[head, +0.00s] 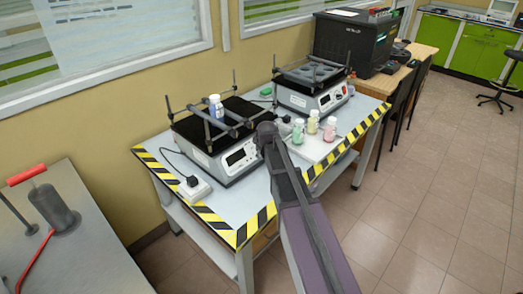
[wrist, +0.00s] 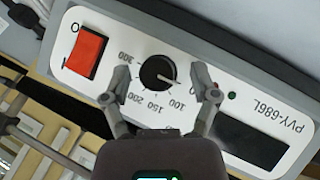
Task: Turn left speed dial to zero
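The left shaker (head: 215,165) stands on the table, with a bottle (head: 216,107) in its rack. My gripper (head: 268,132) is at the right end of its front panel and hides the dial in the head view. In the wrist view the black round speed dial (wrist: 157,72) sits between the two fingers of my gripper (wrist: 163,84). The fingers are apart, one on each side, with gaps to the dial. The dial's white mark points to the lower right, near the 100 label. Labels 150, 200 and 300 run around the dial.
A red rocker switch (wrist: 86,52) is left of the dial, and a dark display (wrist: 248,143) is lower right. A second shaker (head: 312,90) stands behind. Several small bottles on a white tray (head: 318,148) are right of my gripper. A power strip (head: 193,188) lies at the front left.

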